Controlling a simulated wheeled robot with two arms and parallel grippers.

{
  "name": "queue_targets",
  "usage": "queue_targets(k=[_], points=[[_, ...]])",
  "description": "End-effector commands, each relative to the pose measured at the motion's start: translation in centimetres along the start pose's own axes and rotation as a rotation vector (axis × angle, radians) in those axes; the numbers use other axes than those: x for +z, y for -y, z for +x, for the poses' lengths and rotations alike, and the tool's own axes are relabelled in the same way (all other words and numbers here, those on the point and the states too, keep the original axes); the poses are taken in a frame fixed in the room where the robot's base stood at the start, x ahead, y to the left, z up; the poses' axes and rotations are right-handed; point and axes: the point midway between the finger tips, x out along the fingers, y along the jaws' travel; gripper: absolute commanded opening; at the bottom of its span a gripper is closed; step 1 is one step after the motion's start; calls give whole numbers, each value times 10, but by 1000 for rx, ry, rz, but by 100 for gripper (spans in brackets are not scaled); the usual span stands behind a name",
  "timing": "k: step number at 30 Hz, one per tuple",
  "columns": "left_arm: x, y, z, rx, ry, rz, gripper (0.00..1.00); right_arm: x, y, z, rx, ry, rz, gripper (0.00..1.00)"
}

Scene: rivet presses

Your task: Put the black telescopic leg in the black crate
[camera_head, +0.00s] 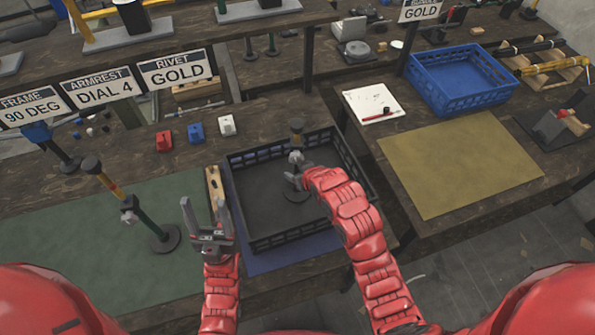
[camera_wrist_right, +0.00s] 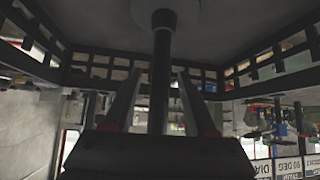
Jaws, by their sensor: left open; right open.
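The black telescopic leg (camera_head: 297,126) stands upright inside the black crate (camera_head: 247,160), its round base on the crate floor; my right gripper partly hides it. In the right wrist view its dark shaft (camera_wrist_right: 161,80) and round base show upside down. My right gripper (camera_head: 294,172) is in the crate, with its fingers open on either side of the shaft; it also shows in the right wrist view (camera_wrist_right: 160,95). My left gripper (camera_head: 204,208) is open and empty, pointing up left of the crate.
A green-shafted leg (camera_head: 148,222) stands tilted in the picture on the green mat (camera_head: 60,250), left of my left gripper. Red (camera_head: 164,141), blue (camera_head: 195,132) and white (camera_head: 226,125) blocks sit behind. A blue crate (camera_head: 430,98) and a bare yellow mat (camera_head: 460,165) lie right.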

Motion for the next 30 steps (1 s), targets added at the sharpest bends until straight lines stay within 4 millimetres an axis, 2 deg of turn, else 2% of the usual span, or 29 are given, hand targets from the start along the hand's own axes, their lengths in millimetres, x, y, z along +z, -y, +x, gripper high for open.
queue_targets(k=[5,10,24,25,26,30], points=[[-1,0,3,0,0,0,62,-2,0,-3,0,0,0,57],[1,0,-5,0,0,0,62,0,0,-13,0,-3,1,57],[5,-2,-32,0,0,0,62,1,-1,-93,2,-4,2,57],[2,-1,-12,0,1,0,62,-6,0,-103,1,3,1,57],[1,0,-4,0,0,0,62,-6,0,-107,1,6,1,57],[-2,1,13,0,0,0,62,-5,-1,-117,2,4,0,57]])
